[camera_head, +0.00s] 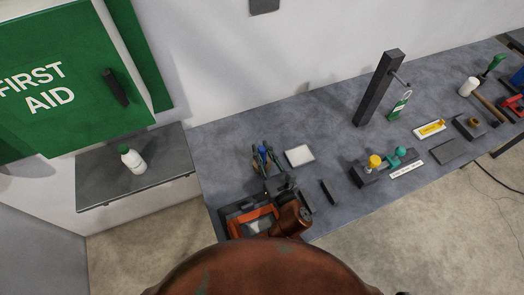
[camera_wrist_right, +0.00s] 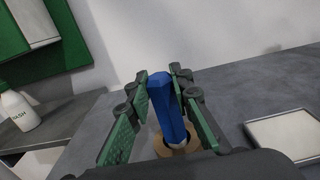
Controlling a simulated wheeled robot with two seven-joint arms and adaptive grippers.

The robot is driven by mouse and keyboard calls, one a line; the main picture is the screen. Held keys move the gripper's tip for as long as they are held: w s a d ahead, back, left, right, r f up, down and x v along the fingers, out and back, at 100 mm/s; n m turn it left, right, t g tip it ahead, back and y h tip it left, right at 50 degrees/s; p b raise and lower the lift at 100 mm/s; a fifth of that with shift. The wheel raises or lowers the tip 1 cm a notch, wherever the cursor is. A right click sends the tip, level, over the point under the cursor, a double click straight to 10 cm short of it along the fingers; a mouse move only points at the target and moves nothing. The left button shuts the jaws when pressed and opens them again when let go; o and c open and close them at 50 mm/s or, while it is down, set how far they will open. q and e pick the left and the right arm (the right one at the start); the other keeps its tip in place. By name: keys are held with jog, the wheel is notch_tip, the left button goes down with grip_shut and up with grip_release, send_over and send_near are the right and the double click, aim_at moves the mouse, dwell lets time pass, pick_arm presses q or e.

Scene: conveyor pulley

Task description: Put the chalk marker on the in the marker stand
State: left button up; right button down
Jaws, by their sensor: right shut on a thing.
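The blue chalk marker (camera_wrist_right: 166,104) is upright between the green-padded fingers of my right gripper (camera_wrist_right: 165,112) in the right wrist view. Its lower end meets a round tan-brown stand (camera_wrist_right: 177,142); I cannot tell whether it sits inside the stand's hole or just in front of it. In the head view the marker (camera_head: 262,151) shows as a small blue spot between the fingers of my right gripper (camera_head: 262,160), over the left part of the bench; the stand is hidden there. My left gripper is not in view.
A white square pad (camera_head: 299,156) lies right of the gripper on the grey bench (camera_head: 230,135). A small dark block (camera_head: 329,192) lies nearby. A dark post (camera_head: 378,88) and several tools stand farther right. A white bottle (camera_head: 132,159) stands on the left shelf (camera_head: 100,175) under the first aid cabinet (camera_head: 60,120).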

dwell(0.3)
jog(key=shift+f, duration=0.15)
jog(key=c, duration=1.7)
grip_release()
jog(key=shift+c, duration=0.2)
jog(key=v, duration=1.2)
jog(key=shift+p, duration=0.3)
